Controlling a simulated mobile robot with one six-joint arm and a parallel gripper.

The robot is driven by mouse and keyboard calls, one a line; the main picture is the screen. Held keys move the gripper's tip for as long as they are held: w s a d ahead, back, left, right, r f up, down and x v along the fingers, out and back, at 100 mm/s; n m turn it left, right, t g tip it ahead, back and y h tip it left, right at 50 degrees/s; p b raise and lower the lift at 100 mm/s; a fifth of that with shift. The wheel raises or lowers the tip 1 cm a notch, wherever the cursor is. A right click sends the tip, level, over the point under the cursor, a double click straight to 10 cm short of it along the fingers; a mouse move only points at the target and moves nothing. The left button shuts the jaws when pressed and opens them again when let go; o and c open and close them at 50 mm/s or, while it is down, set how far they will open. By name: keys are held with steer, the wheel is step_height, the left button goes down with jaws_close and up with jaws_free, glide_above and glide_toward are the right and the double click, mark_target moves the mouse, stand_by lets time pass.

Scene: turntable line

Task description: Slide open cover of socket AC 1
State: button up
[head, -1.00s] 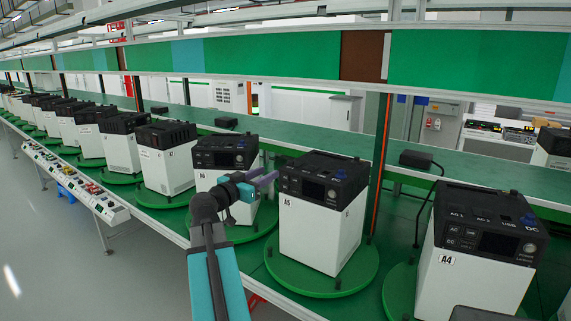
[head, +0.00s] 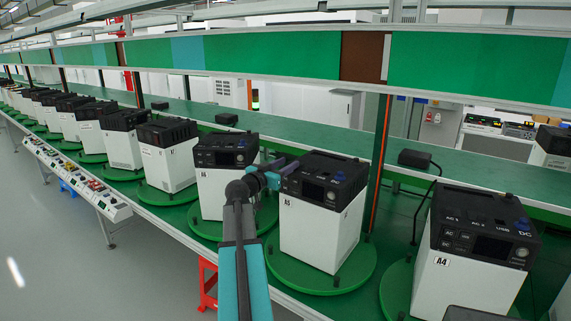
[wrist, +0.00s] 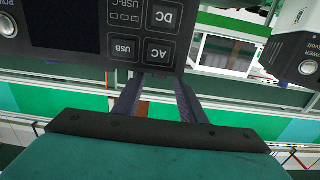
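The power unit labelled A5 (head: 318,228) has a white body and a black top. It stands on a green round turntable (head: 322,281). My gripper (head: 284,165) is at the upper left edge of its black top. In the wrist view, my gripper (wrist: 158,84) has its two dark fingers apart with nothing seen between them. Beyond the fingers, a black front panel (wrist: 100,30) appears upside down with DC, AC, USB and USB-C marks. The AC 1 socket cover on A5 cannot be made out. I cannot tell whether the fingers touch the unit.
Unit A4 (head: 465,275) stands at the right, with AC 1 and AC 2 marks on its top. Another unit (head: 226,190) stands left of A5. A green shelf (head: 350,150) runs behind, carrying a black box (head: 414,158). An orange-edged post (head: 380,160) rises behind A5.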

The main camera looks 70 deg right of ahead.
steer(key=shift+d, duration=0.1)
jaws_close()
steer(key=shift+d+f, duration=0.1)
stand_by(0.3)
steer(key=shift+s+d+f+b, duration=0.1)
steer(key=shift+d+b, duration=0.3)
steer(key=shift+b, duration=0.45)
steer(key=b+x, duration=0.3)
steer(key=b, duration=0.1)
steer(key=shift+d, duration=0.15)
steer(key=shift+s+d+b, duration=0.15)
steer(key=shift+d+b, duration=0.45)
steer(key=shift+b, duration=0.3)
steer(key=shift+r, duration=0.25)
